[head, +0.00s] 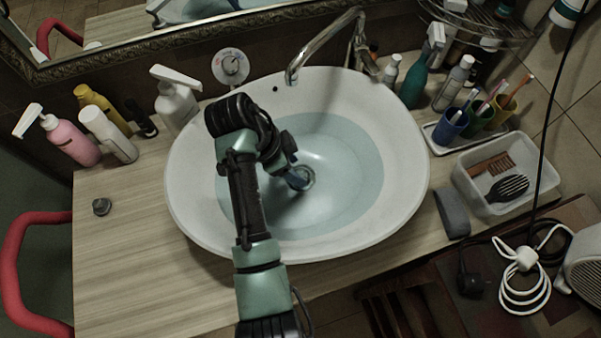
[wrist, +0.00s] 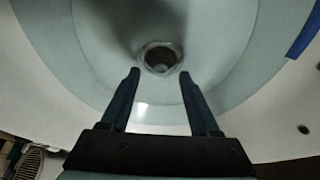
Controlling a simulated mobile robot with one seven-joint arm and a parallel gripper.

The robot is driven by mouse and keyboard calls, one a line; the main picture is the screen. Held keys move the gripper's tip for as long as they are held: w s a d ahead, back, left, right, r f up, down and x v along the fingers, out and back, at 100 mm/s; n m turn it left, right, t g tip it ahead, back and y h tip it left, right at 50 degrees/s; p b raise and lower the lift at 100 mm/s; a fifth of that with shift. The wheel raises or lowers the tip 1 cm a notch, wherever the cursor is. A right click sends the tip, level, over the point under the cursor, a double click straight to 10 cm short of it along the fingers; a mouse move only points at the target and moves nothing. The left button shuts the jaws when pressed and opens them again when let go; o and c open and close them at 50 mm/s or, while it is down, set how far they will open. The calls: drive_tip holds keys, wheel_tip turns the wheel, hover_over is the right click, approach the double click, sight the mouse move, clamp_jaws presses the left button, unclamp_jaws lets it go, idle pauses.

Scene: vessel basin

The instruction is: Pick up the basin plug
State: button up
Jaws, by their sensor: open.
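A round metal drain fitting (head: 306,176) lies at the bottom of the white basin (head: 405,125). In the wrist view the drain (wrist: 160,57) shows a light ring around a dark round centre. I cannot tell if this centre is the basin plug or an open hole. My gripper (head: 297,178) points down into the basin just beside the drain and partly hides it. In the wrist view my gripper (wrist: 159,76) is open, with nothing between its fingers; the drain appears just beyond the fingertips. Pale blue water appears to stand in the basin.
A small dark grey round object (head: 102,207) sits on the wooden counter at left; I cannot tell what it is. A faucet (head: 322,45) arches over the basin's back. Bottles stand behind on both sides. A white tray (head: 462,180) with brushes is at right. The left counter is mostly clear.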

drive_tip(key=shift+x, duration=1.2)
clamp_jaws()
